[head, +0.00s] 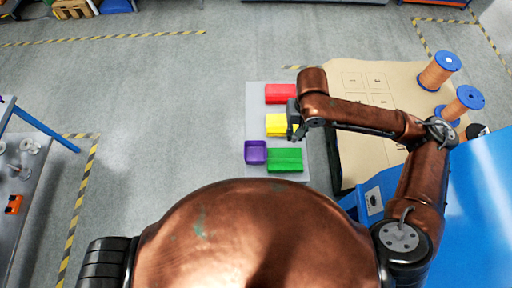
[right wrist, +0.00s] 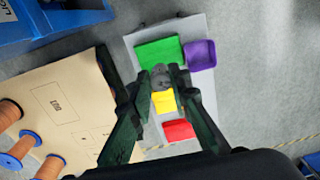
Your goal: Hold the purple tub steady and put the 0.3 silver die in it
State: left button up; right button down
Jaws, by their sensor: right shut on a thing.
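The purple tub (head: 256,152) sits on a light grey board, open side up, at the left of the green block. It also shows in the right wrist view (right wrist: 201,54). My right gripper (head: 294,132) is above the board near the yellow block. In the right wrist view my right gripper (right wrist: 161,78) is shut on a small silver-grey thing (right wrist: 160,73), which looks like the silver die. No marking on it can be read. The gripper is up and to the right of the tub in the head view, apart from it. My left gripper is not in view.
The grey board (head: 256,105) also carries a green block (head: 285,160), a yellow block (head: 276,122) and a red block (head: 280,93). At the right is a tan tabletop (head: 340,75) with copper-coloured spools (head: 437,72). Open floor lies left of the board.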

pick_arm(q)
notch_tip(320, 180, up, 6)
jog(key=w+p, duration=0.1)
jog(key=p, duration=0.3)
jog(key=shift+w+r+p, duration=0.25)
jog(key=shift+p, duration=0.15)
pick_arm(e)
jog(key=d+r, duration=0.7)
jog(key=shift+s+d, duration=0.15)
jog(key=shift+s, duration=0.1)
